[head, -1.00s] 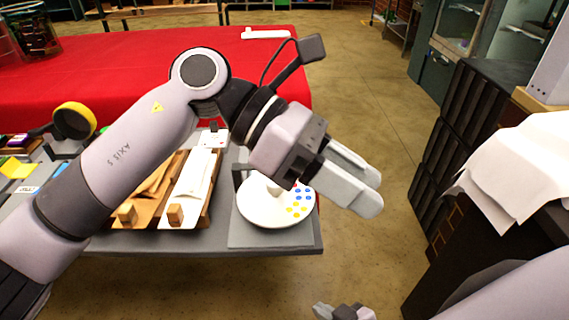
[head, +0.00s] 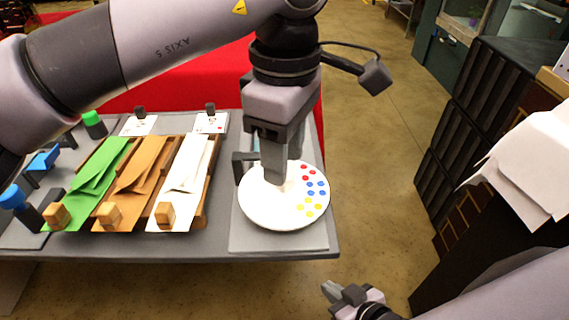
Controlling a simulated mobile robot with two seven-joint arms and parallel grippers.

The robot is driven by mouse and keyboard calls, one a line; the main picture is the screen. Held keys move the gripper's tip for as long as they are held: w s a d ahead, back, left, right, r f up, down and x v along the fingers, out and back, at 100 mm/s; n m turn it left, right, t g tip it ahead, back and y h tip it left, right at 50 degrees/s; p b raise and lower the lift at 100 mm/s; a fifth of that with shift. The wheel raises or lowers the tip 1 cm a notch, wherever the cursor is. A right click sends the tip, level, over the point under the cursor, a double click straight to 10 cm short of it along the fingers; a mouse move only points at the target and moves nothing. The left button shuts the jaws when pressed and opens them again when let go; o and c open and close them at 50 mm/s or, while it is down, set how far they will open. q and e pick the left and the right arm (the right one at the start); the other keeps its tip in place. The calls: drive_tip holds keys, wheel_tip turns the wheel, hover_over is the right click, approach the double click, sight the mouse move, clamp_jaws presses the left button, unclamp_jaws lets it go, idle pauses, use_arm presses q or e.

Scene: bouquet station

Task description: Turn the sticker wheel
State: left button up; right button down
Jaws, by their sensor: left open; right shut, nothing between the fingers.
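The sticker wheel (head: 262,208) is a white disc with red, blue and yellow dots on its right side. It lies on a grey base plate (head: 240,238) at the right end of the grey table. My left gripper (head: 279,182) points down over the middle of the wheel, its fingers hiding the hub. Seen edge-on, its fingers overlap; it is open, and I cannot tell whether it touches the wheel. My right gripper (head: 336,292) is low at the bottom, off the table's front edge, shut and empty.
Green (head: 98,180), orange (head: 139,178) and white (head: 186,176) paper sheets lie in wooden holders left of the wheel. A dark bracket (head: 240,166) stands at the wheel's back left. A red-covered table (head: 190,72) is behind. Dark cabinets stand at the right, beyond open floor.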

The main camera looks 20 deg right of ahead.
use_arm(q)
drive_tip(key=shift+f, duration=1.15)
drive_tip(key=shift+c, duration=0.2)
drive_tip(key=c, duration=0.7)
